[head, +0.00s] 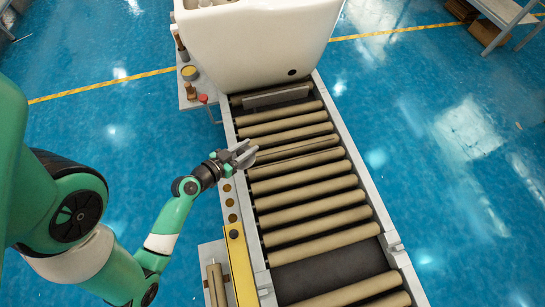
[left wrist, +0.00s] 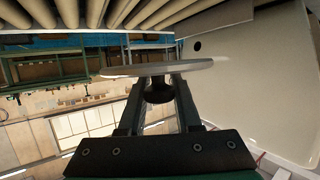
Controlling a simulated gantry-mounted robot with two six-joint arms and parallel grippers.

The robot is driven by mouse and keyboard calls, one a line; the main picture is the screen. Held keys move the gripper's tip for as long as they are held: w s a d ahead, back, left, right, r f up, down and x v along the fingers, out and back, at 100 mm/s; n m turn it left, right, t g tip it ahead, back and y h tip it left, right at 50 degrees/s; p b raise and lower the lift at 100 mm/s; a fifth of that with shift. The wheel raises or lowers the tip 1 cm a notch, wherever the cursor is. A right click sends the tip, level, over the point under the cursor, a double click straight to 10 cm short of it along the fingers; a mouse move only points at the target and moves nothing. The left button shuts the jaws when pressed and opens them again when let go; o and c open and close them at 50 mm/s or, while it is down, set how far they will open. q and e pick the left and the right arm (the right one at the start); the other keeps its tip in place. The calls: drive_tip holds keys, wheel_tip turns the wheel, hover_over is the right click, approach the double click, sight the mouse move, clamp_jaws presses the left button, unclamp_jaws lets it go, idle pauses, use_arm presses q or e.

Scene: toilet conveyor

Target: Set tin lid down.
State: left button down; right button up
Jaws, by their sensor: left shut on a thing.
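My left gripper (head: 232,158) is over the left edge of the roller conveyor. In the left wrist view, its two fingers (left wrist: 158,98) are shut on the dark knob of the tin lid (left wrist: 120,71), a thin pale grey disc seen edge-on. In the head view the lid (head: 243,153) is small and partly merges with the fingers. A round tin (head: 189,72) with yellowish contents and no lid on it stands on a small side shelf, beyond and left of the gripper. My right gripper is not in view.
A large white ceramic toilet body (head: 250,40) stands at the far end of the conveyor (head: 310,190). The side shelf (head: 187,97) also carries a wooden-handled brush (head: 180,45) and a small red-topped item (head: 203,98). Blue floor lies on both sides.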

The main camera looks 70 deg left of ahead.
use_arm(q)
drive_tip(key=w+f, duration=0.2)
drive_tip(key=w+d+f, duration=0.1)
drive_tip(key=w+f, duration=0.1)
drive_tip(key=w+d+f, duration=0.1)
drive_tip(key=w+f, duration=0.1)
drive_tip(key=w, duration=0.1)
drive_tip(key=shift+f, duration=0.2)
drive_tip(key=shift+w+f+b, duration=0.25)
drive_tip(key=shift+b, duration=0.15)
drive_tip(key=f+b, duration=0.3)
drive_tip(key=shift+w+f, duration=0.2)
drive_tip(key=shift+w, duration=0.1)
drive_tip(key=shift+s, duration=0.1)
